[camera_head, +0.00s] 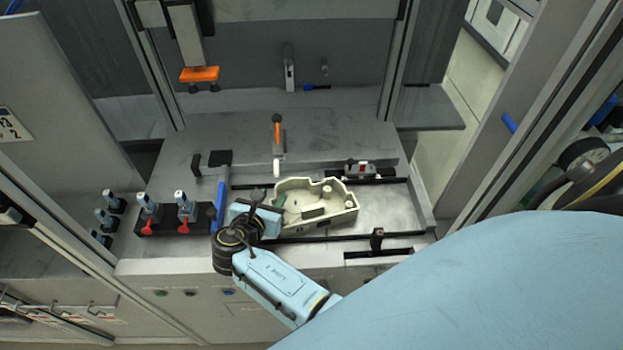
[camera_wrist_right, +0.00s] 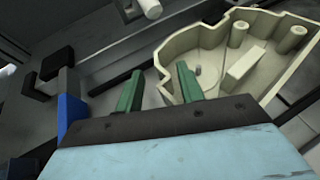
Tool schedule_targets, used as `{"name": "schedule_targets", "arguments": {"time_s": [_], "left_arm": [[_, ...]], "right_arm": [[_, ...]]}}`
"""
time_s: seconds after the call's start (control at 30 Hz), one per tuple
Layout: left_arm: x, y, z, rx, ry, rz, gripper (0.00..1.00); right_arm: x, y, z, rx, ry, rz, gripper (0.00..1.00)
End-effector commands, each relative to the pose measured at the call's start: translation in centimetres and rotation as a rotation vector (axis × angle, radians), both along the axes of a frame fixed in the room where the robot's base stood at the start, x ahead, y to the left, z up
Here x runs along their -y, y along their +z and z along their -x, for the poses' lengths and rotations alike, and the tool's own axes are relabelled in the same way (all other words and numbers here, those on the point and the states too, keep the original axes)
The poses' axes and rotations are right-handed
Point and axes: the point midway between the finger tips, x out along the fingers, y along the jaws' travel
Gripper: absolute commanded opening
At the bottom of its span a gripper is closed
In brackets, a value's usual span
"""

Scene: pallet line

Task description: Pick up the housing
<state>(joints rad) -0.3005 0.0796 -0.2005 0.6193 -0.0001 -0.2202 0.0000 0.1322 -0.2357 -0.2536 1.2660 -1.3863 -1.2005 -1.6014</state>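The housing (camera_head: 315,205) is a cream, open-topped shell with posts and ribs inside. It lies on the grey fixture in the middle of the head view, and its left part fills the upper right of the right wrist view (camera_wrist_right: 235,60). My right gripper (camera_head: 279,201) is at the housing's left end. In the wrist view its two green fingers (camera_wrist_right: 160,88) are spread apart with nothing clamped between them. The right finger overlaps the housing's near-left wall; the left finger is outside it. Whether either finger touches the wall cannot be told. My left gripper is not in view.
Dark rails frame the fixture (camera_head: 395,213). A blue-handled clamp (camera_head: 221,195) stands close left of my right gripper. An orange-and-white toggle clamp (camera_head: 277,145) is behind the housing, and a small red-topped block (camera_head: 362,168) is behind right. Red-based clamps (camera_head: 165,218) stand further left.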

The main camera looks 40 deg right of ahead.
Motion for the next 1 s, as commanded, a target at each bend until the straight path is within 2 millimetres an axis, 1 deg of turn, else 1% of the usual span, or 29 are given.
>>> {"name": "schedule_targets", "arguments": {"time_s": [0.17,0.4,0.47,1.0], "left_arm": [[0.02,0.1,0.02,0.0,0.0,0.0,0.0],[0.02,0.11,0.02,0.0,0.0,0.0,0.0],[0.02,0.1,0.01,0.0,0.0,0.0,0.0],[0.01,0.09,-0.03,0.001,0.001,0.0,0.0]], "right_arm": [[-0.02,0.13,-0.02,0.0,0.001,0.0,0.38],[-0.05,0.1,0.0,0.0,0.001,-0.001,0.07],[-0.05,0.08,0.0,0.0,0.001,-0.001,0.0],[-0.08,-0.07,0.1,-0.004,0.001,-0.002,0.0]]}}
